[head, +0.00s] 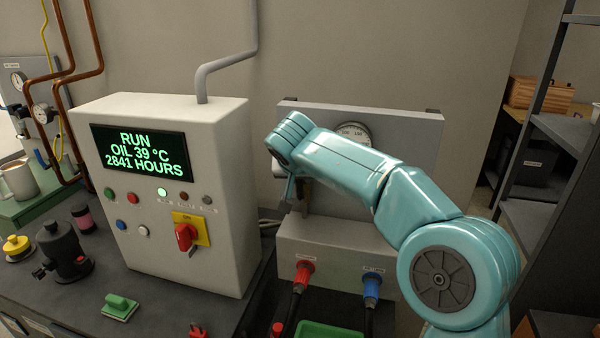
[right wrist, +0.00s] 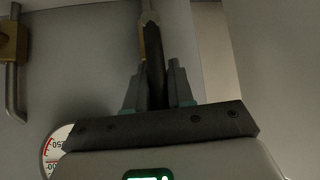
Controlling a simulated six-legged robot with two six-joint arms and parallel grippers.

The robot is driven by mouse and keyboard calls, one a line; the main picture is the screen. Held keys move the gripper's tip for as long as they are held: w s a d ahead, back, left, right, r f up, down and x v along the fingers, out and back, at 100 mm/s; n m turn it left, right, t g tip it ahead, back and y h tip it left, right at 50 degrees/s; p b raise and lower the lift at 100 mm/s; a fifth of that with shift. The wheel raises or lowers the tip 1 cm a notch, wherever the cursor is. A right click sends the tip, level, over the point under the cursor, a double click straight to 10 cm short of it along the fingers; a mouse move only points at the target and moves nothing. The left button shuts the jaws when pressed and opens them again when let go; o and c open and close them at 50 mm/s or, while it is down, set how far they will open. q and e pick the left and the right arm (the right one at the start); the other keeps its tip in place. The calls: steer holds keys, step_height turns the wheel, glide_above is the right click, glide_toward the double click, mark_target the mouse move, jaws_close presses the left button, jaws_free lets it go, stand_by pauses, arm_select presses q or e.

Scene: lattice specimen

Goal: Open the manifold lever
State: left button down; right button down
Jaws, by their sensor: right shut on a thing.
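The manifold (head: 340,245) is a grey block on a back plate, with a round dial gauge (head: 354,133) above it. In the head view my right arm covers much of it and the lever there cannot be made out clearly. In the right wrist view the lever (right wrist: 152,36) is a dark handle with a brass-coloured part at its far end. My right gripper (right wrist: 157,68) has one finger on each side of the handle and is shut on it. It also shows in the head view (head: 291,190), in front of the back plate. My left gripper is not in view.
Red (head: 303,272) and blue (head: 371,284) hose couplings sit on the manifold's front. A white control cabinet (head: 165,235) with a lit display stands left of it. A dark shelf rack (head: 540,215) stands at the right. A green tray (head: 330,329) lies below the manifold.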

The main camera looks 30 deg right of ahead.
stand_by(0.3)
steer(key=c, duration=1.1)
jaws_free()
steer(key=shift+w, duration=0.1)
steer(key=shift+s+a+r, duration=0.2)
steer(key=shift+s+r, duration=0.05)
steer(key=shift+s, duration=0.05)
steer(key=b+v, duration=0.1)
steer(key=v, duration=1.4)
steer(key=shift+s+r+b, duration=0.15)
steer(key=shift+r+b, duration=0.05)
steer(key=shift+b, duration=0.2)
